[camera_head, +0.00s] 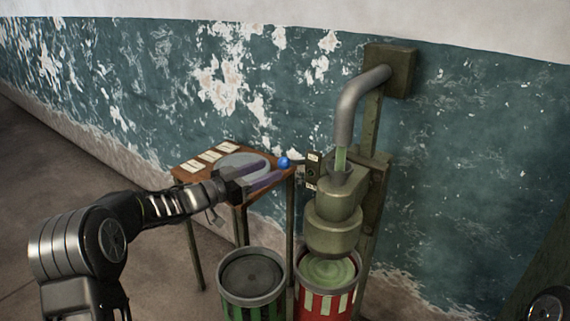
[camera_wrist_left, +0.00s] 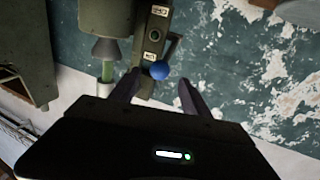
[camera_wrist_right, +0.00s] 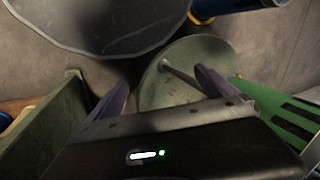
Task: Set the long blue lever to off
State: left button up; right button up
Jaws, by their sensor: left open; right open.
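The blue lever shows as a round blue knob (camera_head: 284,162) on a dark rod, which joins a small box (camera_head: 313,168) with pale labels on the side of the green machine. My left gripper (camera_head: 266,172) is open just left of the knob, its fingers pointing toward it. In the left wrist view, the knob (camera_wrist_left: 159,70) appears between the two open fingertips, nearer the left one; I cannot tell whether either touches it. The label writing is too small to read. My right gripper (camera_wrist_right: 162,84) is open and appears empty in its wrist view, away from the lever.
Green liquid runs from a thick pipe (camera_head: 358,97) into the machine (camera_head: 334,214). A red-striped bin (camera_head: 328,300) with green liquid stands below, beside a green-striped bin (camera_head: 252,292). A wooden table (camera_head: 190,172) with cards and a round plate stands behind my left gripper.

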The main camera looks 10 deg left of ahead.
aim_at(284, 163)
pick_arm(q)
jog(key=x, duration=0.7)
jog(key=shift+c, duration=0.2)
grip_shut()
dwell(0.4)
dwell(0.7)
